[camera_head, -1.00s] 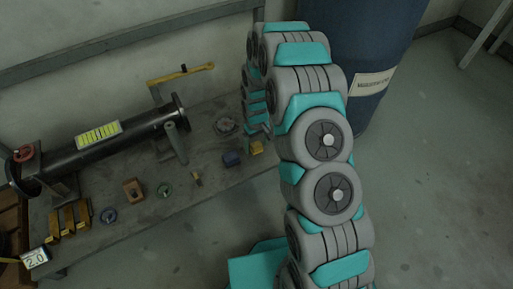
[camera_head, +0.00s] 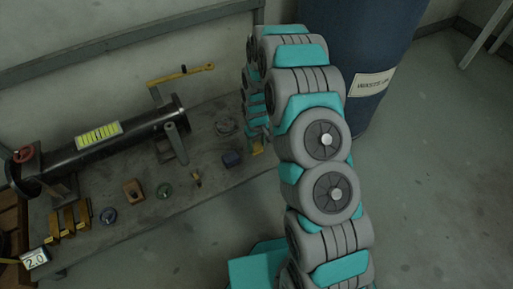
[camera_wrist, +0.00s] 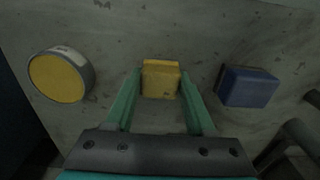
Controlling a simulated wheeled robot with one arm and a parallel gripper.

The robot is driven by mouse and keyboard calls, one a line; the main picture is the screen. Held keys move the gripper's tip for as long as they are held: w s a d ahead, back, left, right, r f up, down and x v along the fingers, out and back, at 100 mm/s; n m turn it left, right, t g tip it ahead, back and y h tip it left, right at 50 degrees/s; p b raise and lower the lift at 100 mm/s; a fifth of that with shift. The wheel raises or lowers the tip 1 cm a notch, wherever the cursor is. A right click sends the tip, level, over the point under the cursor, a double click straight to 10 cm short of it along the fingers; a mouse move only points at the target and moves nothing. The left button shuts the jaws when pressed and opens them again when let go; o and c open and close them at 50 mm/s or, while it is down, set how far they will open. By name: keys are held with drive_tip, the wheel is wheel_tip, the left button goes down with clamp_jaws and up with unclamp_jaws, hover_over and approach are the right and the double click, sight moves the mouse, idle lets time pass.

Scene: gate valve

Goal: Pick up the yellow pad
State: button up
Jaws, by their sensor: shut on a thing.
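The yellow pad (camera_wrist: 160,78) is a small yellow block between the two teal fingers of my gripper (camera_wrist: 160,88) in the wrist view. The gripper is shut on it. The pad appears to be still at the bench top; I cannot tell whether it touches the surface. In the head view the pad (camera_head: 258,147) is largely covered by my gripper at the right end of the bench.
A blue block (camera_wrist: 248,87) lies right of my gripper and a round yellow-faced disc (camera_wrist: 60,77) left of it. The grey bench (camera_head: 150,205) carries several small parts and a dark pipe (camera_head: 120,140). A blue drum (camera_head: 365,60) stands behind my arm.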

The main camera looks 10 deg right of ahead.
sight(256, 145)
clamp_jaws()
drive_tip(key=shift+r, duration=0.85)
wheel_tip(256, 145, up, 2)
drive_tip(key=shift+r, duration=0.15)
drive_tip(key=s+r+p, duration=0.1)
drive_tip(key=s, duration=1.5)
drive_tip(key=shift+d, duration=0.4)
